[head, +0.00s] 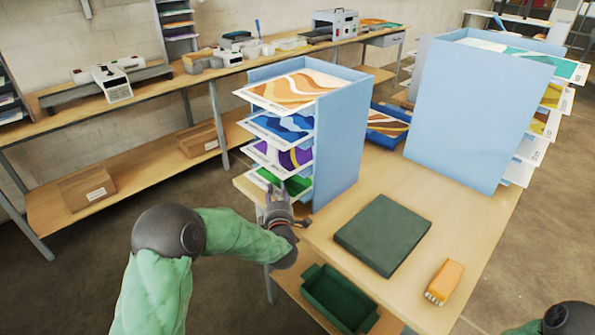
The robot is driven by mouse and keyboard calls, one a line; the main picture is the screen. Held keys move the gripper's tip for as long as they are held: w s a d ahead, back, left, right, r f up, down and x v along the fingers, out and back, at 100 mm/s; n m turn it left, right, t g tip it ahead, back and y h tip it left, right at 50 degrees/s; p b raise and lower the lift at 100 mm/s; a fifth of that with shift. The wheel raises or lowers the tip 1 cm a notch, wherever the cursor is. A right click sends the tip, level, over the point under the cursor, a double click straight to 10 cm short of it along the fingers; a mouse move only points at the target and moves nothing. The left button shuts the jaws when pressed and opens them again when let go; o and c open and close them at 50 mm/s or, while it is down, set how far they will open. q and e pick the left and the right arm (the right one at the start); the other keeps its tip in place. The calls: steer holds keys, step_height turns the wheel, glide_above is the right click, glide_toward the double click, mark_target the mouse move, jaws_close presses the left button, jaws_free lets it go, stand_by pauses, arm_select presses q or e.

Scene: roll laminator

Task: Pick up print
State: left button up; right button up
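A blue shelf rack (340,145) stands on the wooden table and holds several prints that stick out on its left side. The top print (292,90) has orange and brown waves. Below it are a blue print (280,127), a purple print (285,157) and a green print (297,185) at the bottom. My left gripper (277,192) is at the front left table corner, overlapping the outer edge of the green print in this view. Its fingers are small and dark, and I cannot tell whether they touch or grip the print. My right gripper is out of view.
A second blue rack (475,115) with prints stands to the right. A dark green mat (382,234) and an orange brush-like block (445,282) lie on the table. A green bin (340,298) sits on the lower shelf. Laminators (112,84) stand on the back bench.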

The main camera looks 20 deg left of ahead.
arm_select(q)
steer(key=shift+c, duration=0.2)
jaws_close()
